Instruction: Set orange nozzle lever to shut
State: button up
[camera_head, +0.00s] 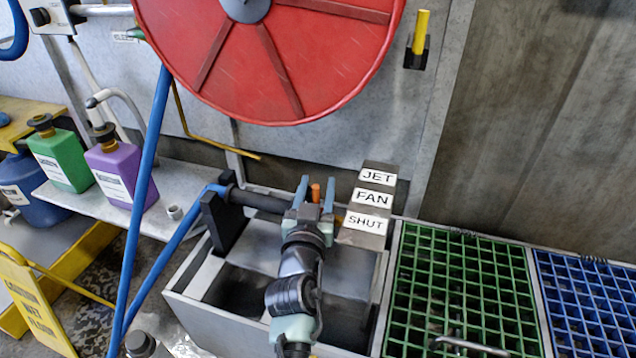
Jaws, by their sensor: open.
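The orange nozzle lever (316,192) stands up from the black nozzle barrel (262,201), which a dark bracket holds over a grey basin. Only the lever's top shows between my fingers; its lower part is hidden. My gripper (316,186) is open, one blue-grey finger on each side of the lever. I cannot tell if either finger touches it. To the right a label post carries JET, FAN and, lowest and nearest, SHUT (367,223). The lever stands left of the labels. Its exact setting is hard to read because my gripper covers its base.
A large red hose reel (268,50) hangs above. A blue hose (148,190) runs down at the left and to the nozzle. Green (463,290) and blue grates lie at the right. Green (60,158) and purple (121,172) bottles stand on a shelf at the left.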

jog(key=shift+w+d, duration=0.1)
jog(key=shift+w, duration=0.7)
grip_shut()
dwell(1.0)
